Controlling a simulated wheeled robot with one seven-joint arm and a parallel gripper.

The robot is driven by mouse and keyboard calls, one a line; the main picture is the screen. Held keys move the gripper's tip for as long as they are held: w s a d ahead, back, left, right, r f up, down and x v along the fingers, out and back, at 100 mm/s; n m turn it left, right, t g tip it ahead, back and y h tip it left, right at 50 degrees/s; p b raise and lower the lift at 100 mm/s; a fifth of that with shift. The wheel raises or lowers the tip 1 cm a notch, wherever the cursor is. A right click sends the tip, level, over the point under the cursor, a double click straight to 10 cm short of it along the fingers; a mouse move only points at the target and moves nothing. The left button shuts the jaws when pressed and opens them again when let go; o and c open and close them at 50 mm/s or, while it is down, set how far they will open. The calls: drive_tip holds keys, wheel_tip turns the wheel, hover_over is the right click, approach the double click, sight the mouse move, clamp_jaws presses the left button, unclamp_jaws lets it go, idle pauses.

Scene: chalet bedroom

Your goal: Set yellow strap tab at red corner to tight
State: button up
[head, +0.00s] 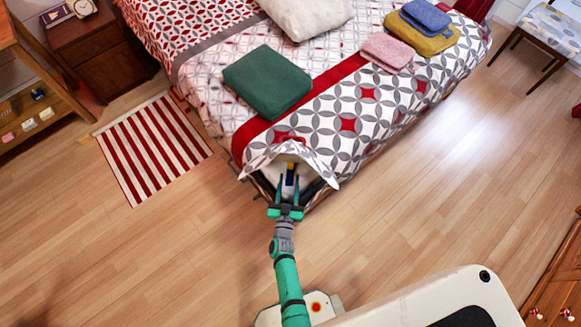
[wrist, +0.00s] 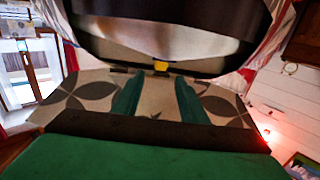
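A small yellow tab (head: 290,166) shows at the near corner of the bed, under the raised flap of the patterned cover. A dark blue strip (head: 290,178) lies just below it. A red patch (head: 289,138) shows on the cover above this corner. My gripper (head: 288,182) is at the corner, its two fingers apart and pointing at the tab. In the wrist view the yellow tab (wrist: 160,66) sits at a dark edge, just beyond and between the fingertips (wrist: 158,82). Nothing shows between the fingers. How tight the strap is cannot be seen.
The cover flap (head: 320,168) hangs around the corner near my gripper. A green folded cloth (head: 267,82) and pink, yellow and blue cloths lie on the bed. A striped rug (head: 153,147) lies left. The wooden floor (head: 400,220) to the right is clear.

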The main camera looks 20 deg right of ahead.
sight(291, 166)
drive_tip(key=shift+x, duration=3.2)
